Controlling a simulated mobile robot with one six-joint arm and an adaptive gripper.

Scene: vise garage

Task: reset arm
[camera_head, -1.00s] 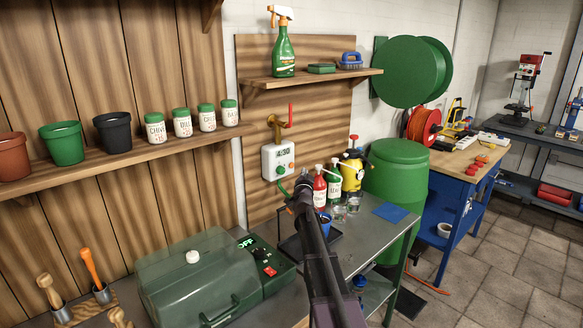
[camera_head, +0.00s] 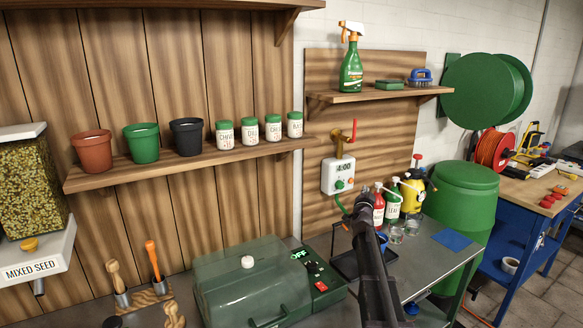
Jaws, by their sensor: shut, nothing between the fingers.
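My gripper (camera_head: 362,203) is at the far end of my dark arm, which rises from the bottom right of centre. It is small in this view, and its fingers are closed with nothing held. It stands in front of the wall, just below and right of the white timer box (camera_head: 338,175). The red bottle (camera_head: 378,208) is close to its right in the picture. My arm hides part of the grey bench and the dark tray behind it.
A green lidded propagator (camera_head: 245,290) sits on the bench left of my arm. Spray bottles and a yellow sprayer (camera_head: 412,188) stand to the right. A shelf (camera_head: 180,165) with pots and jars runs along the wall. A seed dispenser (camera_head: 32,190) is at far left.

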